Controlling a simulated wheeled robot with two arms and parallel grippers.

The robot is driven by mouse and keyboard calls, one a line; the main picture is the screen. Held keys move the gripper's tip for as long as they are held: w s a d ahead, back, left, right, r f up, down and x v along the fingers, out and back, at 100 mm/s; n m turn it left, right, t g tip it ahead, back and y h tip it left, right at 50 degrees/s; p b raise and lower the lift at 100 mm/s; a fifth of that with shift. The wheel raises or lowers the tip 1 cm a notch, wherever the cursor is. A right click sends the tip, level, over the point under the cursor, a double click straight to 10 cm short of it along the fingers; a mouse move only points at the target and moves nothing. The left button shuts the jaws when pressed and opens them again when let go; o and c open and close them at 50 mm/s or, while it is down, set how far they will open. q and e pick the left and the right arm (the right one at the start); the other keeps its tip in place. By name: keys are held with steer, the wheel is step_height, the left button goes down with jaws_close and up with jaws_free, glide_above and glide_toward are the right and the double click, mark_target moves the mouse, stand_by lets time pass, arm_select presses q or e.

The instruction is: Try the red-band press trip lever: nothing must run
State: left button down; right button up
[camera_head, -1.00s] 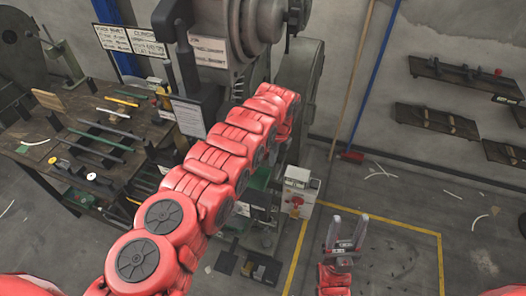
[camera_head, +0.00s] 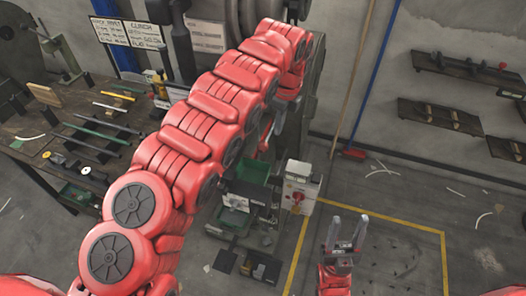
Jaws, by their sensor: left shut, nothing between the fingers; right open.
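The grey press (camera_head: 232,12) stands at the top centre, partly hidden behind my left arm. A dark upright lever-like bar (camera_head: 182,48) shows at its left; I cannot tell whether it is the trip lever. I see no red band on the visible part of the press. My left gripper (camera_head: 277,124) is mostly hidden by its own red arm, low beside the press body, and is shut with nothing visible in it. My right gripper (camera_head: 347,228) is open and empty, fingers pointing up, over the floor at lower right.
A pale control box with a red knob (camera_head: 299,194) stands below the press. A green bin (camera_head: 250,170) is beside it. A workbench with tools (camera_head: 60,120) is at left. Yellow lines (camera_head: 410,226) mark mostly clear floor.

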arm_select(q)
steer(key=shift+s+d+r, duration=0.1)
steer(key=shift+d+r, duration=0.05)
steer(key=shift+r, duration=1.25)
steer(key=shift+s+d+r, duration=0.1)
steer(key=shift+r, duration=1.3)
steer(key=shift+d+f, duration=0.1)
